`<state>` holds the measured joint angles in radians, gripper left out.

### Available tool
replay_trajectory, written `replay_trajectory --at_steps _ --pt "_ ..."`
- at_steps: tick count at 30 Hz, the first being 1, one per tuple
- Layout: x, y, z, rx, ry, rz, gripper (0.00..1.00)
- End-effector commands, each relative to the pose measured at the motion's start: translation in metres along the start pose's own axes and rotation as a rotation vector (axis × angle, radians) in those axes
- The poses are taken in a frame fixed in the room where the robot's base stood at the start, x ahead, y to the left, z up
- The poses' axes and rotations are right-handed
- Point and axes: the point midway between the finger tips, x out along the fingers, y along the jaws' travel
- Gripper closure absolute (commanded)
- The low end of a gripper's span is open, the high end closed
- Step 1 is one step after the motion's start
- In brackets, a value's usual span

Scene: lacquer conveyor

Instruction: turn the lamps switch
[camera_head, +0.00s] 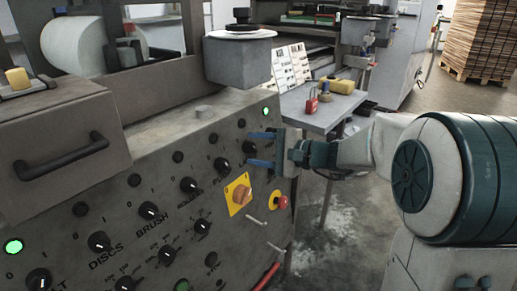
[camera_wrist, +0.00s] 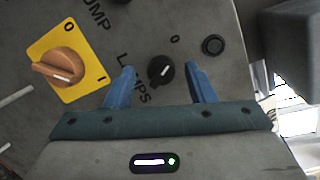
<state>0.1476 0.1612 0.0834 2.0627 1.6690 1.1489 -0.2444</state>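The lamps switch is a small black rotary knob (camera_wrist: 161,71) on the grey panel, beside the printed word LAMPS. In the wrist view its white mark points up and slightly right, toward a printed 0. My gripper (camera_wrist: 161,70) is open, with one blue finger on each side of the knob and a visible gap to each. Whether the fingertips reach the panel cannot be told. In the head view my gripper (camera_head: 256,149) is at the panel's right end, with the black knob (camera_head: 248,147) just left of the fingers.
An orange rotary switch on a yellow plate (camera_head: 238,194) sits below my gripper, with a red push button (camera_head: 280,202) nearby. A green light (camera_head: 265,111) glows above. Other black knobs line the panel to the left. A grey box (camera_head: 238,60) overhangs the panel top.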

Motion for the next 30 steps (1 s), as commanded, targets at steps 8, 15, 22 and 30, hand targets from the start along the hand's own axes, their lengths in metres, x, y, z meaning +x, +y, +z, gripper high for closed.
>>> replay_trajectory --at_steps 8,15,22,30 --pt "-0.001 -0.001 0.000 0.000 0.000 -0.002 0.51" --pt "-0.034 -0.004 0.001 0.000 0.004 -0.004 0.51" --pt "-0.087 -0.004 0.001 0.001 0.005 -0.004 0.51" --pt "-0.130 -0.002 0.000 0.000 0.002 -0.002 0.51"
